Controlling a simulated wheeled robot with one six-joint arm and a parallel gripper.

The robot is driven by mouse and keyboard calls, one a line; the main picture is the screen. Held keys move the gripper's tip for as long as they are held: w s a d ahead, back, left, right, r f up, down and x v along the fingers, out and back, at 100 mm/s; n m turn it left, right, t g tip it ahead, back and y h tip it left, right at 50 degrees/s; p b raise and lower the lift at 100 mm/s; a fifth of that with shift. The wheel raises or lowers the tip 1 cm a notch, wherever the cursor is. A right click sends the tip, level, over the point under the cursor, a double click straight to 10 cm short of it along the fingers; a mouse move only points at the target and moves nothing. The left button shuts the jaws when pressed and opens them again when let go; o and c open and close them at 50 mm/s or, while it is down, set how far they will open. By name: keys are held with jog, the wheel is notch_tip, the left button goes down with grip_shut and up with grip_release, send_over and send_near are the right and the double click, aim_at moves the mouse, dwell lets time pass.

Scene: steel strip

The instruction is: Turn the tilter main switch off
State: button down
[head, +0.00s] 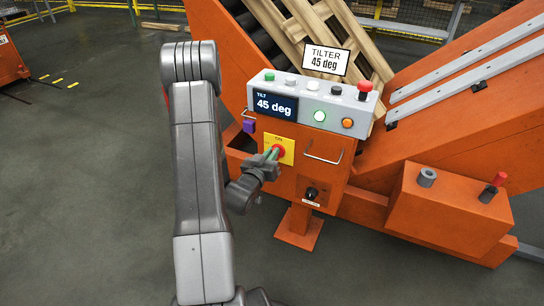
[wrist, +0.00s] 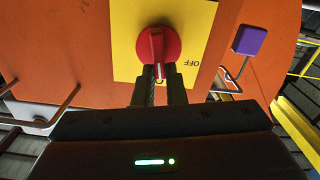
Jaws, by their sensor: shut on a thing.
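The tilter main switch is a red rotary handle (head: 278,149) on a yellow plate (head: 288,158), on the front of the orange control cabinet. "ON" is printed above the handle in the head view. In the wrist view the red handle (wrist: 158,46) stands upright, its white mark at the lower end. "OFF" shows upside down to its right on the yellow plate (wrist: 197,33); "ON" is not visible there. My gripper (head: 272,155) is shut on the handle, and its two fingers (wrist: 161,80) straddle the handle's lower end.
Above the switch is a button panel (head: 330,94) with a display (head: 276,105) reading 45 deg. Metal handles (head: 324,154) stick out beside the plate. A purple box (head: 249,126) is at the left, a black knob (head: 312,193) below. Open floor (head: 90,190) lies left.

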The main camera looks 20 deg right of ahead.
jog(key=shift+w+a+f+n+b, duration=0.2)
jog(key=shift+f+n, duration=0.1)
jog(key=shift+n, duration=2.25)
jog(key=shift+w+a+f+n+b, duration=0.15)
jog(key=shift+f+n, duration=0.15)
jog(key=shift+n, duration=2.3)
jog(key=shift+w+a+f+n+b, duration=0.2)
jog(key=shift+f+n, duration=0.1)
jog(key=shift+n, duration=2.25)
jog(key=c, duration=1.5)
grip_release()
